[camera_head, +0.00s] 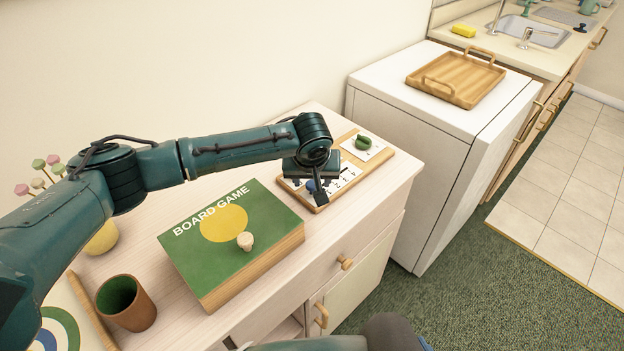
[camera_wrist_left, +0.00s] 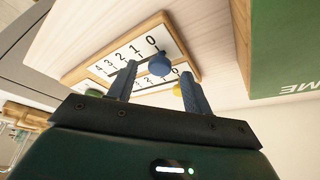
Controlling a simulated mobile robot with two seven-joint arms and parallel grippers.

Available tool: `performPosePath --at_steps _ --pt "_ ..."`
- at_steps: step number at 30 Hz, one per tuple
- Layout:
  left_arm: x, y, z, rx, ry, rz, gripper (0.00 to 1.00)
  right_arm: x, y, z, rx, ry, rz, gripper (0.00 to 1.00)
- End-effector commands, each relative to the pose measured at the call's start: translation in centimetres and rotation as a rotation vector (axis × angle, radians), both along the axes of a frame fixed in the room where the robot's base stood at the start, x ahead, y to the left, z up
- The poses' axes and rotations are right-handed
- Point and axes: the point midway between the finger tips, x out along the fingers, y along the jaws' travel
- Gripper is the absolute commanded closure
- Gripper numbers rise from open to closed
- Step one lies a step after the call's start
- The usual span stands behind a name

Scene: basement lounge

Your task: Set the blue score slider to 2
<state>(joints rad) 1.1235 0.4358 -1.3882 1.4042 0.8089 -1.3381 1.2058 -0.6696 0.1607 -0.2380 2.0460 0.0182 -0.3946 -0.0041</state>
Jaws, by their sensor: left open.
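The score board (camera_head: 388,160) is a wood-framed panel with white number strips, lying on the cabinet top. The blue score slider (camera_wrist_left: 160,65) is a round blue knob; in the left wrist view it is by the 0 end of the strip reading 0 to 4. It also shows in the head view (camera_head: 311,186), partly hidden by the gripper. My left gripper (camera_wrist_left: 158,72) is open above the board (camera_head: 317,183), with the blue knob seen between its fingers; contact cannot be told. A yellow knob (camera_wrist_left: 177,91) and a green knob (camera_head: 362,142) are also on the board.
A green board game box (camera_head: 210,255) with a light peg (camera_head: 245,240) lies left of the score board. A brown cup (camera_head: 130,305) stands at the front left. A white appliance (camera_head: 400,125) with a wooden tray (camera_head: 456,78) stands to the right.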

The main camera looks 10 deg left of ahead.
Motion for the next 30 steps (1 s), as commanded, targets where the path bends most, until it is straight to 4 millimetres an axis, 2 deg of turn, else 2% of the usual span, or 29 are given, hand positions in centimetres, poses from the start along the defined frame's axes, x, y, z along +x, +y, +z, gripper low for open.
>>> performPosePath --at_steps 4,12,30 --pt "0.30 0.02 -0.82 0.001 0.000 -0.002 0.50 0.30 -0.02 0.21 0.000 -0.007 0.000 1.00" --pt "0.36 0.03 -0.92 0.000 -0.001 -0.002 0.50 0.55 -0.02 0.53 0.001 -0.016 -0.001 1.00" --pt "0.36 0.06 -0.89 0.000 -0.001 -0.001 0.98 0.37 0.03 0.45 0.002 -0.013 0.001 1.00"
